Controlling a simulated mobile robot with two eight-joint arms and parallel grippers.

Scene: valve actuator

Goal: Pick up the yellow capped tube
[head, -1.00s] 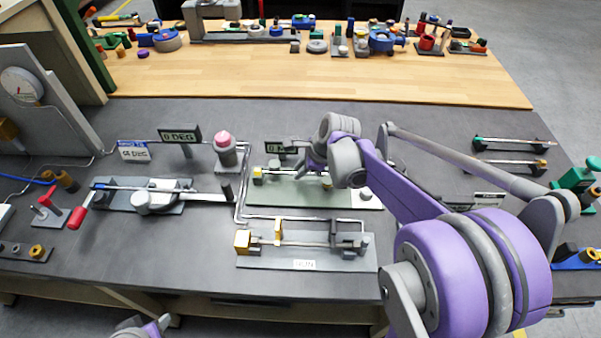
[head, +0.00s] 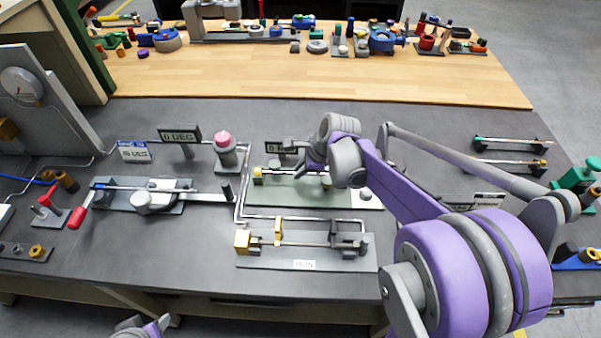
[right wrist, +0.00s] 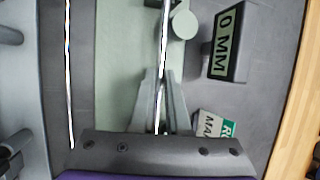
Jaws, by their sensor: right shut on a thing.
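A thin shiny tube with a yellow end (head: 258,176) lies level over a pale green plate (head: 345,200) in the middle of the bench. The bright tube also runs up the right wrist view (right wrist: 163,45), above the plate there. My right gripper (right wrist: 158,118) is shut on this tube, with a finger at each side of it. In the head view my right gripper (head: 308,170) is partly hidden by its own wrist. I cannot tell whether the tube is clear of its supports. My left gripper is not in view; only a bit of that arm shows at the bottom edge.
A display reading 0 MM (right wrist: 228,42) stands close beside the gripper. A pink-topped post (head: 224,146) is to the left. A grey fixture with gold blocks (head: 304,252) lies in front. A rack with two tubes (head: 507,163) is at the right.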

